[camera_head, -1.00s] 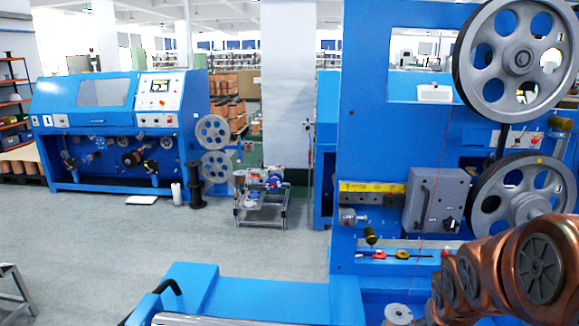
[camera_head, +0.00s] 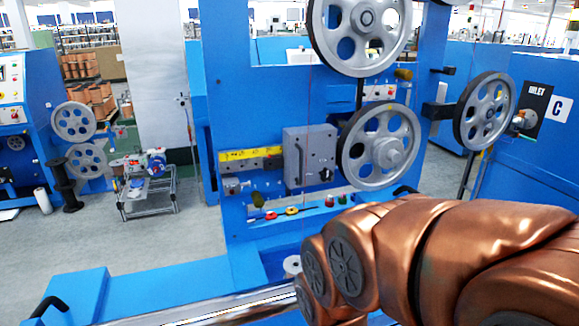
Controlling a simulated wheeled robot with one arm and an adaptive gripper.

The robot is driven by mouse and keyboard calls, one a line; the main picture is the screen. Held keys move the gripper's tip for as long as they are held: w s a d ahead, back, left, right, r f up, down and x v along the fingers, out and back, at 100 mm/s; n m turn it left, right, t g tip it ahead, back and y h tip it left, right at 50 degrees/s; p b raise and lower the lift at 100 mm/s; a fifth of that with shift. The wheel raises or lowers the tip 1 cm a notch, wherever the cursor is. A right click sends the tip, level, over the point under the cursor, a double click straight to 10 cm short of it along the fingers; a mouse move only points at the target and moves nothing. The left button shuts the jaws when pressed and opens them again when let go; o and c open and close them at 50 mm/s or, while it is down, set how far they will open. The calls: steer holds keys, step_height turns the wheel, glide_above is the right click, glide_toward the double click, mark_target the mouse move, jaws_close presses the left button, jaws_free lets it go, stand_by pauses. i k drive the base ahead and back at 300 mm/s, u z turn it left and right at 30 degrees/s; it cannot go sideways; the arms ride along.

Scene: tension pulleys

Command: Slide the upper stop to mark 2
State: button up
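I cannot clearly pick out the upper stop or a mark 2 at this size. The blue machine panel (camera_head: 262,100) carries a yellow strip (camera_head: 250,154) with small markings that I cannot read. Beside the strip's right end is a grey box (camera_head: 309,155) with a dark knob. Below, a thin rod carries a red piece (camera_head: 271,215) and a yellow piece (camera_head: 291,210). An olive knob (camera_head: 257,199) stands just above them. My copper arm fills the lower right. My gripper is not visible.
Two large grey pulleys (camera_head: 385,148) stand right of the box, one above the other, and a third pulley (camera_head: 485,111) is farther right. A blue ledge (camera_head: 150,290) runs along the front. A wheeled cart (camera_head: 147,185) stands left on open grey floor (camera_head: 90,245).

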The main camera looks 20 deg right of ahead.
mark_target(405, 74)
steer(key=z, duration=2.75)
steer(key=i, duration=0.5)
steer(key=u, duration=2.8)
